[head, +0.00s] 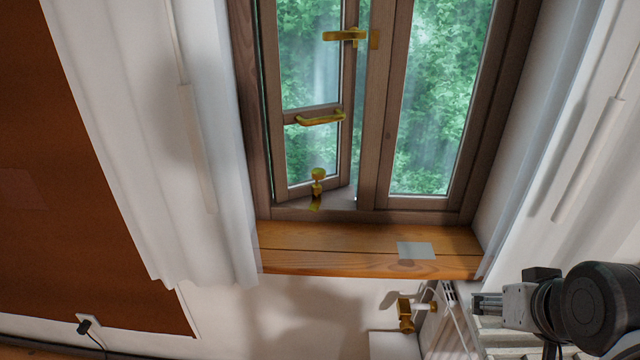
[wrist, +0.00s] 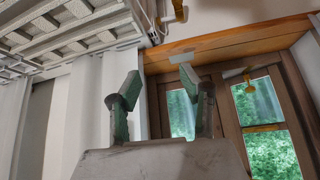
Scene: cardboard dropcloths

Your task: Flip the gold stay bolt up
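The gold stay bolt (head: 317,181) is at the bottom of the left window sash (head: 290,160), just above the sill; it has a rounded knob above a narrower lower part. What seems to be the same bolt shows in the wrist view (wrist: 250,86), where the window appears upside down. My gripper (head: 482,303) is at the lower right of the head view, near the radiator, well right of and apart from the bolt. In the wrist view its two fingers (wrist: 160,90) stand wide apart with nothing between them.
A gold handle (head: 321,118) and a gold latch (head: 346,36) sit higher on the window. The wooden sill (head: 330,255) carries a flat grey card (head: 415,250). A gold valve (head: 405,313) is beside the radiator (head: 447,325). White curtains (head: 150,140) hang at both sides.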

